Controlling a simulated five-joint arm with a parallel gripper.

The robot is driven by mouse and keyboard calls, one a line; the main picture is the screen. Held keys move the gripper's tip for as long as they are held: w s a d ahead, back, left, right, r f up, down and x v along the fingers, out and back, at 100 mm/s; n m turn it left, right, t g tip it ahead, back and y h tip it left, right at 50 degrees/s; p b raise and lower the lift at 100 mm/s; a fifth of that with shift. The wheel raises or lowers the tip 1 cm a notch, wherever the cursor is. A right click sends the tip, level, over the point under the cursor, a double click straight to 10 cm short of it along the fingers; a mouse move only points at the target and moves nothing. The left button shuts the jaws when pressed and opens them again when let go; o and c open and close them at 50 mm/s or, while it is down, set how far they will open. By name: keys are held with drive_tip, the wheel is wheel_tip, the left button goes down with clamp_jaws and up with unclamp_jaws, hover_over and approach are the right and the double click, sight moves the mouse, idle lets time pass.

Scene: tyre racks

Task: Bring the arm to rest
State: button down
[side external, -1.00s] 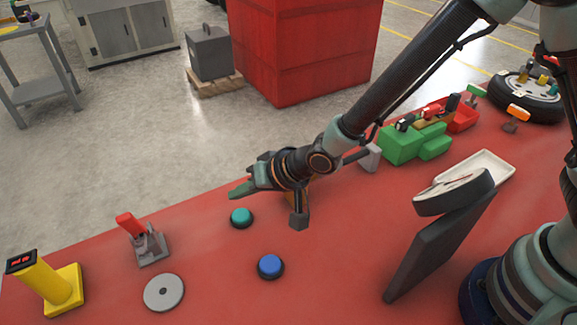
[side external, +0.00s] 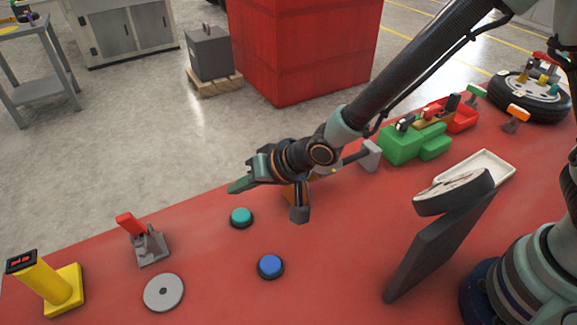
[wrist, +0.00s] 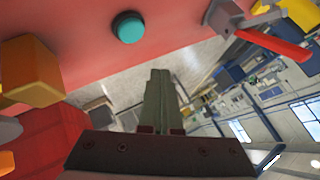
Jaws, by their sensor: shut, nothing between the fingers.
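My gripper (side external: 238,186) is shut and empty, held above the red table (side external: 335,255) near its far edge. In the side view its fingertips are above and just left of a teal button (side external: 241,216), apart from it. In the wrist view the closed green fingers (wrist: 157,100) point away over the table edge, with the teal button (wrist: 128,27) beyond them. My arm comes in from the upper right of the side view.
A blue button (side external: 270,266), grey disc (side external: 164,293), red-handled lever (side external: 147,243) and yellow post (side external: 50,287) stand left and front. A dark tilted panel (side external: 435,245), white tray (side external: 490,172), green box (side external: 400,145) and tyre (side external: 530,100) stand right. An orange block (wrist: 32,72) is close to my gripper.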

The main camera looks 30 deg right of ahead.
drive_tip(key=d+r+h, duration=0.3)
drive_tip(key=d+r, duration=0.9)
drive_tip(key=d, duration=0.5)
drive_tip(key=s+d+r+n+g+h, duration=0.1)
drive_tip(key=s+d+r, duration=0.1)
drive_tip(key=s+d, duration=0.4)
drive_tip(key=s+d+r+h, duration=0.1)
drive_tip(key=s+d+r, duration=0.1)
drive_tip(key=s+d, duration=0.5)
drive_tip(key=shift+s+d+r+n+g, duration=0.2)
drive_tip(key=shift+d+r+n+g, duration=0.1)
drive_tip(key=shift+r+n+g, duration=0.1)
